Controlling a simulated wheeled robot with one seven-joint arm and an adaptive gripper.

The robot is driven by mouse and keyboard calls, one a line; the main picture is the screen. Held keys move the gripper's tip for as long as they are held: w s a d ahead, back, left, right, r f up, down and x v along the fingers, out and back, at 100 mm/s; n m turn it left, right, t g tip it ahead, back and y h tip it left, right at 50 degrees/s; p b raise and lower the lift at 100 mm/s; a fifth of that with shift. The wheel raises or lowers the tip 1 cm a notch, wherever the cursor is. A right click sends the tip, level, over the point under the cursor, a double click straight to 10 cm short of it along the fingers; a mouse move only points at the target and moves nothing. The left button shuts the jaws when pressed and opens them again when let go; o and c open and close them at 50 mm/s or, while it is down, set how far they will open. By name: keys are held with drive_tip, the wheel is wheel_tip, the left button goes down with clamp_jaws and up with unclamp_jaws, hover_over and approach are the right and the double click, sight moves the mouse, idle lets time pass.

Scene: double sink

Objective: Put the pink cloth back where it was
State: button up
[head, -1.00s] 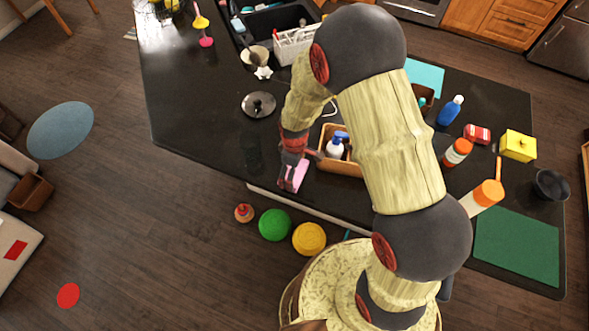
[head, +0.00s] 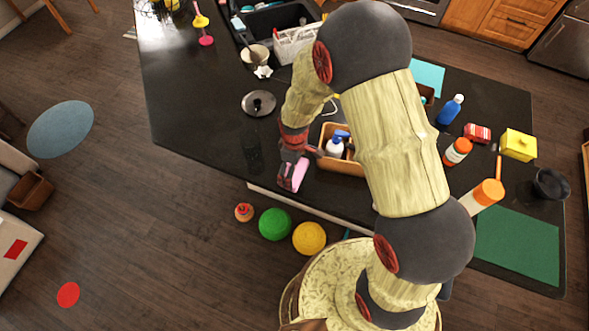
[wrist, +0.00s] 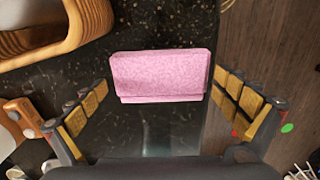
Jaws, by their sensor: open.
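The pink cloth (wrist: 162,75) is a folded, flat rectangle on the black countertop in the wrist view, close to the counter's edge. In the head view the pink cloth (head: 293,174) shows at the counter's front edge, partly covered by my gripper (head: 292,160). In the wrist view my gripper (wrist: 165,115) is open, with one finger at the left and one at the right. The cloth lies ahead, between the lines of the fingers, and neither finger visibly touches it.
A wooden caddy (head: 326,161) holding a soap bottle (head: 335,147) stands just right of the cloth; its rim (wrist: 75,30) shows in the wrist view. A pot lid (head: 259,103) lies behind. Bare counter (head: 200,130) stretches left. The floor drops away beyond the front edge.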

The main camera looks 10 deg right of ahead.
drive_tip(key=s+d+r+m+t+b, duration=0.1)
drive_tip(key=s+d+r+m, duration=0.1)
drive_tip(key=r, duration=0.7)
drive_tip(key=s+d+r+m+t, duration=0.1)
drive_tip(key=s+r, duration=0.1)
drive_tip(key=r, duration=0.7)
drive_tip(key=s+d+r+m+t+b, duration=0.1)
drive_tip(key=s+d+r+m, duration=0.1)
drive_tip(key=r, duration=0.7)
drive_tip(key=s+d+r+m+t, duration=0.1)
drive_tip(key=s+d+r+m, duration=0.1)
drive_tip(key=s+r, duration=0.3)
drive_tip(key=s+d+r+m+t, duration=0.1)
drive_tip(key=s+d+r+m, duration=0.1)
drive_tip(key=s+r+m, duration=0.2)
drive_tip(key=s, duration=0.2)
drive_tip(key=shift+s+d+r+t, duration=0.3)
drive_tip(key=shift+s+r, duration=0.05)
drive_tip(key=shift+r, duration=0.05)
wheel_tip(320, 180, down, 27)
drive_tip(key=b, duration=2.7)
